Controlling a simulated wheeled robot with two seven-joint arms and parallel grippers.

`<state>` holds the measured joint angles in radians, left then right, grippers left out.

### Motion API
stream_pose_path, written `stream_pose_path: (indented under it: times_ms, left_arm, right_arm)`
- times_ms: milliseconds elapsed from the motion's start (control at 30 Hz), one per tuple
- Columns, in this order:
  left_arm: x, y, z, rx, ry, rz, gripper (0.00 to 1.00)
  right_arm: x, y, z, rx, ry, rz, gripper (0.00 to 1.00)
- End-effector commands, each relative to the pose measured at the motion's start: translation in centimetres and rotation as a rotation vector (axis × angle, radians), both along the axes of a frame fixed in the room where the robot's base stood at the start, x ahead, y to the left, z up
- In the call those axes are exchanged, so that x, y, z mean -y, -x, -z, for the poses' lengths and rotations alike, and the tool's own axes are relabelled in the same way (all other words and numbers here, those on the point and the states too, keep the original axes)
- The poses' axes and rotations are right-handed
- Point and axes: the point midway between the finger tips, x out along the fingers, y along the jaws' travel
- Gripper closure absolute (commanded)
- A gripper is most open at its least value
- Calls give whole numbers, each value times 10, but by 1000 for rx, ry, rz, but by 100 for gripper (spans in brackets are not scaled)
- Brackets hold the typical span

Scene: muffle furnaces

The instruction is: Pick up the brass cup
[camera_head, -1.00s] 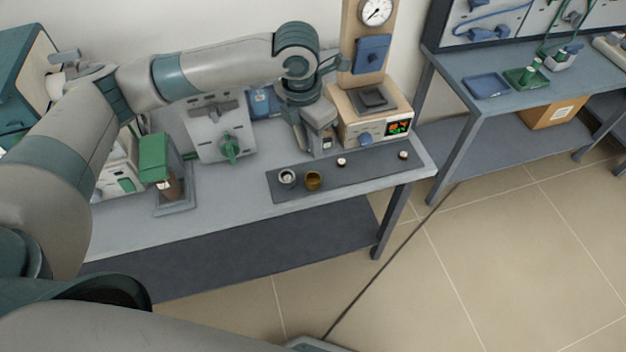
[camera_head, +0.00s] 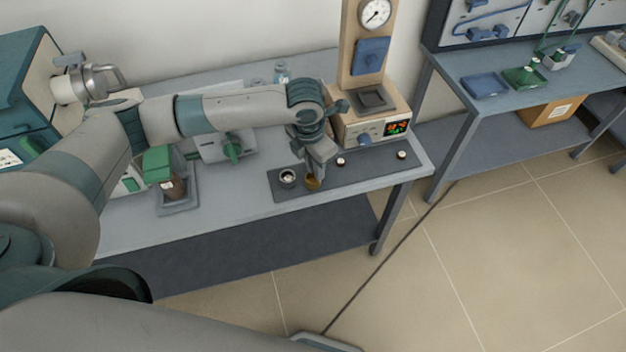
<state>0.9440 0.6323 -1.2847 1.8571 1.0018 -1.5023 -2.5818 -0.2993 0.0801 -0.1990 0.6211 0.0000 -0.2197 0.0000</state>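The brass cup (camera_head: 313,184) stands on a dark mat (camera_head: 357,172) near the front edge of the grey table. My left gripper (camera_head: 314,176) is right at the cup, pointing down from above, and covers its upper part. The fingers are small and partly hidden, so I cannot tell whether they are open or touching the cup. A silver-grey cup (camera_head: 287,178) stands just left of the brass cup on the same mat. My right gripper is not in view.
Two small dark pieces with pale tops, one (camera_head: 340,162) nearer and one (camera_head: 401,155) farther right, sit on the mat. A beige device with a display (camera_head: 398,128) stands behind. A green-topped device (camera_head: 158,166) is at the left. A second table (camera_head: 530,80) is at the right.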

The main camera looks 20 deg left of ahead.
Motion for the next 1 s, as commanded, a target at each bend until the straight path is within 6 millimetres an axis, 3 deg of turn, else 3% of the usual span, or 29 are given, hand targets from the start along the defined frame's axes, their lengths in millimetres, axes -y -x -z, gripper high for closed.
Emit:
stream_pose_path:
  times_ms: [167, 600, 1000]
  left_arm:
    - [0, 0, 5, -3, 1, -1, 86]
    - [2, -5, 50, 0, 0, 1, 86]
    - [1, -5, 51, 1, -1, 1, 86]
  right_arm:
    - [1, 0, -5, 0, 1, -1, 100]
    - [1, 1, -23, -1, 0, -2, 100]
    - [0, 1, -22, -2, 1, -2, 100]
